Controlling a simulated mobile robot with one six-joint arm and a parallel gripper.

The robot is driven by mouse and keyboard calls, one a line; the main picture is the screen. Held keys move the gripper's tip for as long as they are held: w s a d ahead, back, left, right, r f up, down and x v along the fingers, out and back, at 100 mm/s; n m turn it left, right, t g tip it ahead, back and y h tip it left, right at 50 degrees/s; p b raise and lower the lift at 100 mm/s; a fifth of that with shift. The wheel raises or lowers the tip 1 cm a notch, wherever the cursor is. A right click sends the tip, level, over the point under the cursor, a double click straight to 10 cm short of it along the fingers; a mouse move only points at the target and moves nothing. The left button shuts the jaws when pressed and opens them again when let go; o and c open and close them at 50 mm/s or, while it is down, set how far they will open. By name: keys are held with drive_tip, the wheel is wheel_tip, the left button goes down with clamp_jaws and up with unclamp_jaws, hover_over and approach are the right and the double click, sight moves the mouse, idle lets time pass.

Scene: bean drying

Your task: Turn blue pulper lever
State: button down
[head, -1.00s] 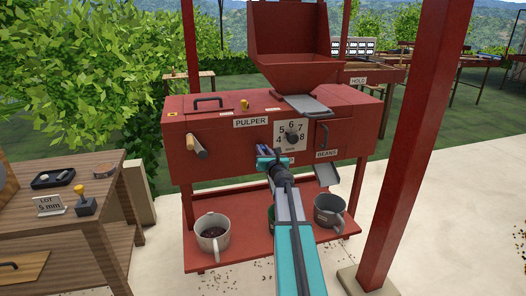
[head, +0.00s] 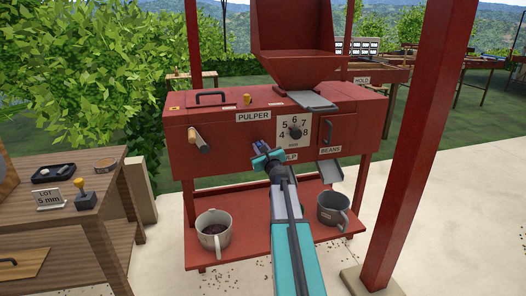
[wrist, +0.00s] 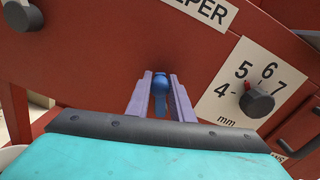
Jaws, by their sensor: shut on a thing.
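The red pulper (head: 225,148) stands ahead, with a white PULPER label above its front. The blue lever (wrist: 160,80) shows its rounded knob between my two fingers in the wrist view. In the head view the blue lever (head: 262,145) is small, left of and below the number dial, and partly hidden by my gripper. My gripper (head: 261,153) is at the pulper's front face, shut on the lever. In the wrist view my gripper (wrist: 160,85) has a finger on each side of the knob, and the pulper's edges look tilted.
The dial (head: 295,132) with a dark knob is right of the lever. A crank handle (head: 200,140) sticks out at left. Grey mugs (head: 214,238) (head: 333,211) stand on the red shelf below. A red post (head: 408,150) rises at right, a wooden table (head: 70,222) at left.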

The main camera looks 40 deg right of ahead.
drive_tip(key=shift+w+a+f+n+b, duration=0.15)
drive_tip(key=shift+a+f+n+b, duration=0.25)
drive_tip(key=shift+n+b, duration=0.45)
drive_tip(key=shift+w+a+f+n+b, duration=0.2)
drive_tip(key=shift+a+f+n+b, duration=0.25)
drive_tip(key=shift+n, duration=0.7)
drive_tip(key=shift+w+a+f+n+b, duration=0.15)
drive_tip(key=shift+a+f+n+b, duration=0.2)
drive_tip(key=shift+n+b, duration=0.55)
drive_tip(key=shift+a, duration=0.1)
drive_tip(key=c, duration=1.6)
unclamp_jaws()
drive_tip(key=shift+o, duration=0.2)
drive_tip(key=shift+s, duration=0.15)
drive_tip(key=p+v, duration=0.1)
drive_tip(key=v, duration=1.2)
drive_tip(key=shift+s, duration=0.25)
drive_tip(key=shift+w+a+r, duration=0.1)
drive_tip(key=shift+a+r, duration=0.05)
drive_tip(key=shift+a, duration=0.05)
